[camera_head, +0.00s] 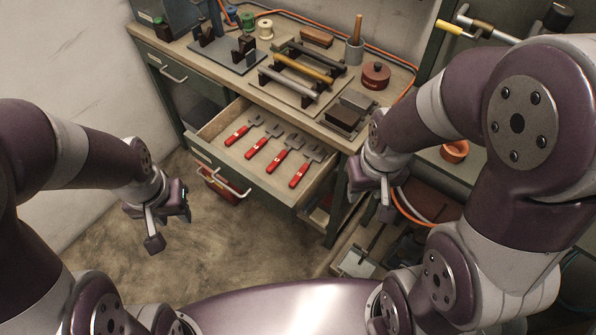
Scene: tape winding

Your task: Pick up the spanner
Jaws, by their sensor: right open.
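Several red-handled tools with grey metal heads lie side by side in an open drawer (280,192). One is at the left (238,134) and one at the right (299,175). Their heads are too small to tell whether one is the spanner. My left gripper (168,228) hangs over the floor, left of the drawer and apart from it. It looks open and empty. My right gripper (371,200) is open and empty, just right of the drawer's front right corner, apart from the tools.
The floor (215,262) before the drawer is clear.

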